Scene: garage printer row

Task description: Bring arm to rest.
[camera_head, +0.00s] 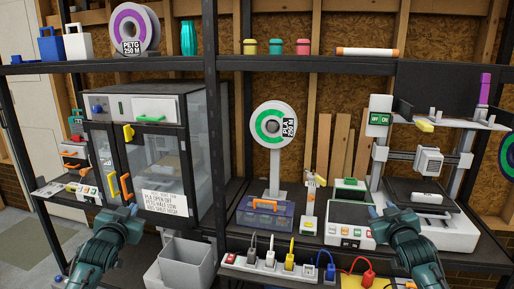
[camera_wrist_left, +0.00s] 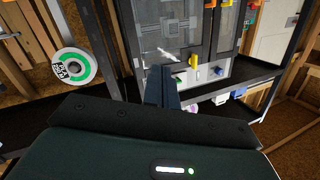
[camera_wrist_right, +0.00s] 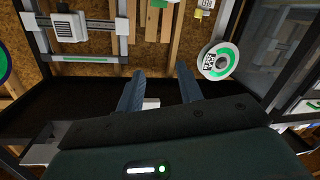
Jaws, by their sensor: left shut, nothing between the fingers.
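My left gripper (camera_head: 130,209) is in front of the enclosed printer cabinet at the left. In the left wrist view its fingers (camera_wrist_left: 161,88) are together with nothing between them. My right gripper (camera_head: 382,211) is in front of the open-frame printer at the right. In the right wrist view its two fingers (camera_wrist_right: 158,90) stand apart, and I see nothing held between them. Both arms come up from the lower edge of the head view, and both grippers appear apart from the things around them.
The enclosed cabinet (camera_head: 157,153) has coloured handles. A grey bin (camera_head: 186,264) stands below it. A power strip (camera_head: 268,264) with several plugs runs along the front. The PLA spool (camera_head: 262,133) stands mid-shelf. The open-frame printer (camera_head: 455,230) is at the right. A black upright (camera_head: 211,100) divides the bays.

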